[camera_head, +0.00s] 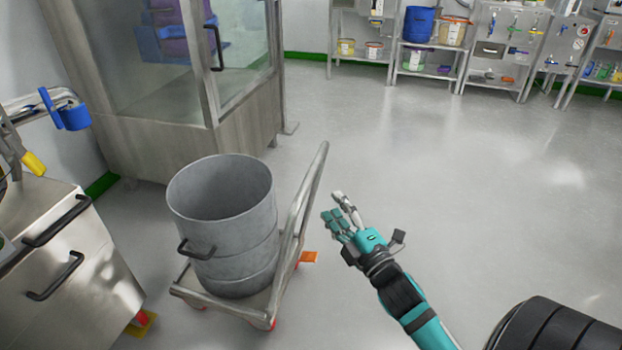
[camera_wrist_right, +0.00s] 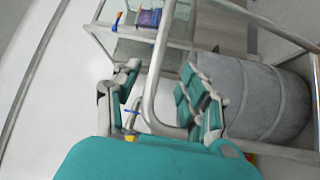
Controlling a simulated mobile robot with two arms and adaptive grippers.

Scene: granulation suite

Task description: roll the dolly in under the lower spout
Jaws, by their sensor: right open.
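The dolly (camera_head: 188,290) is a low steel platform on red-wheeled casters. It carries an open grey drum (camera_head: 225,240). Its upright tubular push handle (camera_head: 304,205) rises at the drum's right and also shows in the right wrist view (camera_wrist_right: 155,75). My right gripper (camera_head: 342,212) is open just right of the handle. In the wrist view the handle bar appears between the open fingers (camera_wrist_right: 160,100), with no grip on it. A metal pipe with a blue clamp (camera_head: 68,112) juts in at the left; I cannot tell if it is the lower spout. My left gripper is out of view.
A steel cabinet (camera_head: 75,260) with black handles stands left of the dolly. A glass-fronted booth (camera_head: 190,130) stands behind the drum. Shelves (camera_head: 430,60) with tubs line the back wall.

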